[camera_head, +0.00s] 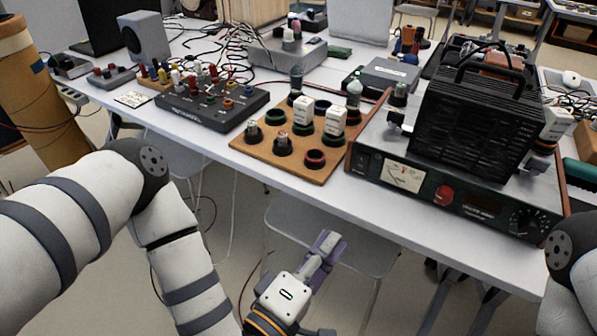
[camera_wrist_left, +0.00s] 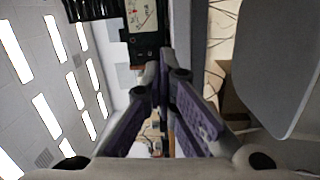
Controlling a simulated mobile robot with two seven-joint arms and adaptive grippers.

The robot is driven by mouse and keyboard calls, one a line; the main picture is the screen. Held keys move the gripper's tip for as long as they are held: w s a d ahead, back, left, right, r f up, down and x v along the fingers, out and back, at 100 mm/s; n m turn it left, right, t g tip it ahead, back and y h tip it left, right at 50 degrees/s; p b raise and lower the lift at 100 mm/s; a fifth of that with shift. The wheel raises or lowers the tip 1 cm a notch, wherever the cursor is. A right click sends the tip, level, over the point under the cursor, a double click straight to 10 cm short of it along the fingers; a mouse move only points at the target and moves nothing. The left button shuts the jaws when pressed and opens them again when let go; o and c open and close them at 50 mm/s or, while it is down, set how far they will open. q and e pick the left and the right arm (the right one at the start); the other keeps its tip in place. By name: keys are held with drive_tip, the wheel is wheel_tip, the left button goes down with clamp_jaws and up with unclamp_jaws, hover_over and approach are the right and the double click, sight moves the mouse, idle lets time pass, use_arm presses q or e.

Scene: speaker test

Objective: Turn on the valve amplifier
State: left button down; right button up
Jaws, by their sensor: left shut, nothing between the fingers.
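The valve amplifier (camera_head: 455,200) stands at the right of the table, with a dark front panel, a pale meter (camera_head: 402,176), a red button or lamp (camera_head: 443,195) and a black knob (camera_head: 521,220). A black ribbed cage with a handle (camera_head: 474,120) sits on top. My left gripper (camera_head: 328,246) is shut and empty, in front of the table's front edge and apart from the amplifier. In the left wrist view the purple fingers (camera_wrist_left: 167,72) come together below part of the amplifier's front panel (camera_wrist_left: 143,18). My right gripper is out of view.
A wooden board (camera_head: 240,146) with sockets and white boxes stands left of the amplifier. A black device with knobs (camera_head: 180,118), cables and a grey speaker (camera_head: 146,38) are farther left. A grey chair (camera_head: 300,222) stands under the table's front edge.

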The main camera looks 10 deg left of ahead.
use_arm(q)
drive_tip(key=shift+w+a+r+n+t+y, duration=0.2)
drive_tip(key=shift+a+r+n+t+y, duration=0.05)
drive_tip(key=shift+a+r+n+t, duration=0.25)
drive_tip(key=shift+w+a+r+n+t+y, duration=0.2)
drive_tip(key=shift+a+r+n+t+y, duration=0.05)
drive_tip(key=shift+a+r+n+t, duration=0.25)
drive_tip(key=shift+d, duration=0.1)
approach(361, 160)
drive_tip(key=x, duration=0.7)
drive_tip(key=shift+b, duration=0.3)
drive_tip(key=shift+r, duration=0.1)
